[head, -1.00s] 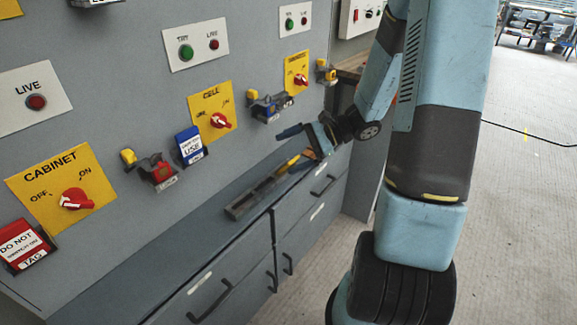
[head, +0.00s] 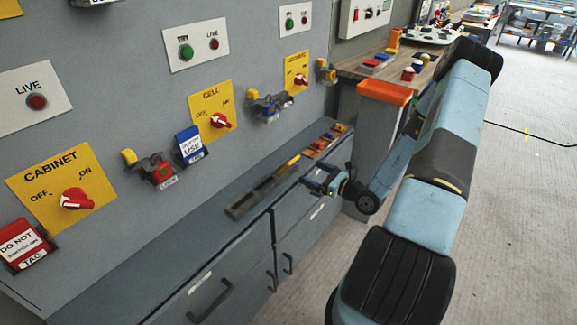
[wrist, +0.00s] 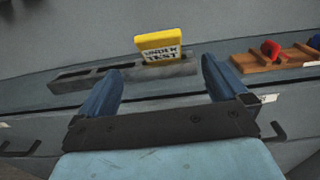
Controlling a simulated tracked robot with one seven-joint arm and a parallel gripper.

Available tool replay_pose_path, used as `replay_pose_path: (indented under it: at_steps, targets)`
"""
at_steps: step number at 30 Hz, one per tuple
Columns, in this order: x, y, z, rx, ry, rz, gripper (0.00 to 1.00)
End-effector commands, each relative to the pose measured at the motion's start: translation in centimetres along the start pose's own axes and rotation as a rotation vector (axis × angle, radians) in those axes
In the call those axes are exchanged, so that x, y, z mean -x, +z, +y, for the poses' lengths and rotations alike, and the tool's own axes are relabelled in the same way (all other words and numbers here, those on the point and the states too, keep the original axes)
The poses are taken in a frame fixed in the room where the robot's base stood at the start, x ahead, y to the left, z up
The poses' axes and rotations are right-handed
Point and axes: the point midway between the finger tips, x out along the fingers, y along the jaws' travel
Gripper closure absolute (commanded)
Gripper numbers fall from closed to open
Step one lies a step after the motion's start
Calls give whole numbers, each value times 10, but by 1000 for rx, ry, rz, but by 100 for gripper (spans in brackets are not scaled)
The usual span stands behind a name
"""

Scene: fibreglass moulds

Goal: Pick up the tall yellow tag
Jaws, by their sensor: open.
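The tall yellow tag (wrist: 159,43) stands upright in a slot of a long grey rack (wrist: 80,82) in the wrist view, its lower part lettered "UNDER TEST". In the head view the tag shows as a small yellow strip (head: 291,161) at the rack's far end. My gripper (wrist: 161,70) is open and empty, its two blue fingers pointing towards the rack. The tag appears between the fingertips but farther off, with no contact seen. In the head view my gripper (head: 313,180) is just off the front edge of the ledge, to the right of the tag.
A wooden block (wrist: 270,58) with red and blue pieces lies right of the rack. The grey panel with switches (head: 217,120) rises behind the ledge. Drawer handles (head: 210,302) jut out below. An orange-topped bin (head: 384,93) stands by the wooden bench.

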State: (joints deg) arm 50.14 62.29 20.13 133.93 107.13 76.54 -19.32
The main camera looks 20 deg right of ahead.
Motion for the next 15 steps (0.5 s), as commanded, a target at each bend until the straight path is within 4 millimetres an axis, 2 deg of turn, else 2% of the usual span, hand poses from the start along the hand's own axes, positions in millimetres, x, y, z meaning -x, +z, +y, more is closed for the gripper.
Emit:
replay_pose_path:
  at_steps: [5, 15]
  targets:
    - [-10, -4, -2, -12, -17, -2, 0]
    - [-67, -4, -3, -10, -16, -1, 0]
